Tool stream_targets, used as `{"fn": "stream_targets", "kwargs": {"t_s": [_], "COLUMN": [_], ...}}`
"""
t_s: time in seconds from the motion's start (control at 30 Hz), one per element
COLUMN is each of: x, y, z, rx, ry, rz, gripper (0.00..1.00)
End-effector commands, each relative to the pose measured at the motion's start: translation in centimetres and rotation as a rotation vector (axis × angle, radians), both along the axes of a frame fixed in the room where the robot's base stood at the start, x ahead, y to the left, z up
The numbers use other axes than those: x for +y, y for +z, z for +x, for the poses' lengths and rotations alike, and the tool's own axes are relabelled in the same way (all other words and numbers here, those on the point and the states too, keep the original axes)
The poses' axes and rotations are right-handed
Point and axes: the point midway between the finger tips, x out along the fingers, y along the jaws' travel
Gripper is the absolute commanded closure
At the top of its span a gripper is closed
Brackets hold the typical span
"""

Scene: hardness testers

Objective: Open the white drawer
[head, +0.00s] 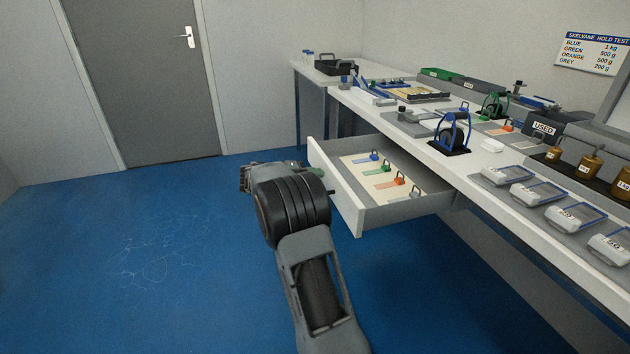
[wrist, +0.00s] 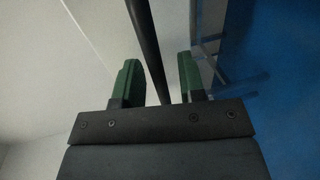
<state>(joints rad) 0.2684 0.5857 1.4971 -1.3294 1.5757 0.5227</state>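The white drawer (head: 347,196) stands pulled well out from under the bench in the head view, with colored tagged pieces lying on its pale liner. A dark bar handle (head: 317,171) is on its front, partly hidden by my arm. My gripper is at the drawer front, mostly hidden behind my black wrist joint in the head view. In the wrist view my gripper (wrist: 158,62) has its two green fingers apart. The dark handle bar (wrist: 146,40) passes between them, with a visible gap on both sides.
The white bench (head: 500,209) above the drawer holds blue-framed testers, brass weights (head: 590,166), clear-lidded boxes (head: 538,194) and trays. A grey door (head: 145,85) is in the back wall. The blue floor (head: 130,250) to the left is clear.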

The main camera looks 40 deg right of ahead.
Motion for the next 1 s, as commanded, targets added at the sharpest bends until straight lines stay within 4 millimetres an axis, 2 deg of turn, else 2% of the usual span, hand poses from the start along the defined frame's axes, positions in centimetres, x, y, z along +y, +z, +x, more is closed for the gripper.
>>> {"fn": "stream_targets", "kwargs": {"t_s": [0.17, 0.5, 0.7, 1.0], "x": [1.2, 7.3, 10.3, 12.4], "y": [0.5, 2.0, 2.5, 2.8], "z": [0.6, 3.1, 4.3, 5.1], "rx": [-0.001, -0.001, 0.0, 0.0], "ry": [0.003, 0.004, 0.002, 0.0], "rz": [0.0, 0.0, 0.0, 0.0], "gripper": [0.63, 0.63, 0.63, 0.63]}}
